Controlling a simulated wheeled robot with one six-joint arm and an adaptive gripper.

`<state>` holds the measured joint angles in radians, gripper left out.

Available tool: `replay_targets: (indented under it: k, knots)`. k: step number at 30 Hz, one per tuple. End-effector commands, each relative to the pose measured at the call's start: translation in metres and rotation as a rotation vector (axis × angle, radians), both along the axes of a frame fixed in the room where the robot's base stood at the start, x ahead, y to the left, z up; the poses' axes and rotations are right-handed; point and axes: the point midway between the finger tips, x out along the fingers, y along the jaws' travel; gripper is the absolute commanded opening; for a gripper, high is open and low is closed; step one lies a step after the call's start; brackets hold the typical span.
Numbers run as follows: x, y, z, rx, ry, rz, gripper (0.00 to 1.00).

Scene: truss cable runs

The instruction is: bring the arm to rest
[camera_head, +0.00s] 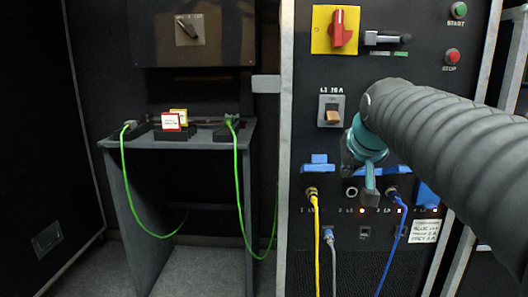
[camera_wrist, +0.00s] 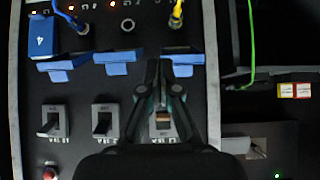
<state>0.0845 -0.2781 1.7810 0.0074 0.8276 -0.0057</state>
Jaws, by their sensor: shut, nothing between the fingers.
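My ribbed grey arm (camera_head: 450,135) reaches in from the right and hides part of the panel.
A yellow cable (camera_head: 316,230) and a blue cable (camera_head: 397,240) hang from panel sockets. A grey cable (camera_head: 332,260) hangs between them. A red rotary switch (camera_head: 342,28) is above. On the left, a grey stand (camera_head: 180,143) holds small tags and green cables (camera_head: 240,180).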

Motion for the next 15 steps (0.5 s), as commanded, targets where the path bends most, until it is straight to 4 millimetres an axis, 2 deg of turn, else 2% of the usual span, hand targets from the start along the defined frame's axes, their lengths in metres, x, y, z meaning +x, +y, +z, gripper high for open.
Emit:
replay_targets:
  k: [1, 3, 5, 9, 12, 15]
  knots:
    - [-0.02, 0.004, -0.021, 0.004, 0.05, 0.004, 0.0]
    - [-0.046, 0.008, -0.051, 0.008, 0.115, 0.01, 0.0]
    - [-0.072, 0.012, -0.076, 0.012, 0.171, 0.015, 0.0]
    - [-0.135, 0.022, -0.128, 0.016, 0.281, 0.032, 0.0]
    - [-0.18, 0.028, -0.159, 0.017, 0.341, 0.045, 0.0]
    - [-0.211, 0.033, -0.177, 0.015, 0.364, 0.059, 0.0]
